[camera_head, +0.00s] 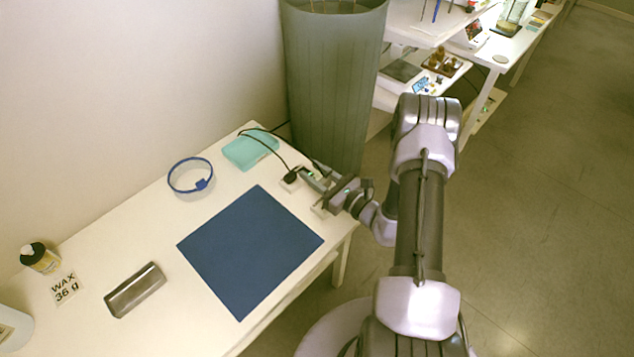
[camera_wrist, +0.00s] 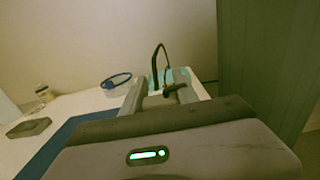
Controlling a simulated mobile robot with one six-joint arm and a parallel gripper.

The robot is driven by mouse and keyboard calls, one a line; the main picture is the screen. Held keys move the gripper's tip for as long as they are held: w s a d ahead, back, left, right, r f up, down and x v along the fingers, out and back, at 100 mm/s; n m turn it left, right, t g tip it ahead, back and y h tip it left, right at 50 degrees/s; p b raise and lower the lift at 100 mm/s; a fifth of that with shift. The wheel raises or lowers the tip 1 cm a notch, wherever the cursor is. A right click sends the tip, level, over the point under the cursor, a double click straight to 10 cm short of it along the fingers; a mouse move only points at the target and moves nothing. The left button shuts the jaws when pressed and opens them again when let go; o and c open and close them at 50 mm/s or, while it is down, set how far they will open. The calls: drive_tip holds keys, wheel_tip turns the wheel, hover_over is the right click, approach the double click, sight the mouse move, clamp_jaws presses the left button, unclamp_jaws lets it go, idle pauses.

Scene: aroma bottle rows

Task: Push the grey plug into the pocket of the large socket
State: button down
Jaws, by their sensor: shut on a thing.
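My gripper (camera_head: 312,184) is at the right end of the white table, low over its top, with its fingers pointing left. It is shut on a small dark plug (camera_head: 291,177) with a black cable. In the wrist view the plug (camera_wrist: 172,92) shows between the finger ends, with the cable arching up behind it. A small white block (camera_head: 289,185), perhaps a socket, is just under or beside the plug. I cannot tell which socket is the large one, or whether the plug touches it. The pocket is hidden.
A teal box (camera_head: 250,149) lies behind, with the cable across it. A tall green-grey bin (camera_head: 333,85) stands behind.

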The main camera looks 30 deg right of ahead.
wheel_tip(320, 180, down, 6)
drive_tip(key=b, duration=0.5)
drive_tip(key=shift+s+r, duration=0.1)
drive_tip(key=shift+s, duration=0.05)
drive_tip(key=shift+f+b, duration=1.55)
drive_tip(key=shift+b, duration=0.25)
idle(1.2)
drive_tip(key=c, duration=0.9)
unclamp_jaws()
drive_tip(key=shift+r, duration=0.1)
drive_tip(key=shift+o, duration=0.2)
drive_tip(key=p+v, duration=0.4)
drive_tip(key=v, duration=1.3)
drive_tip(key=shift+s, duration=0.2)
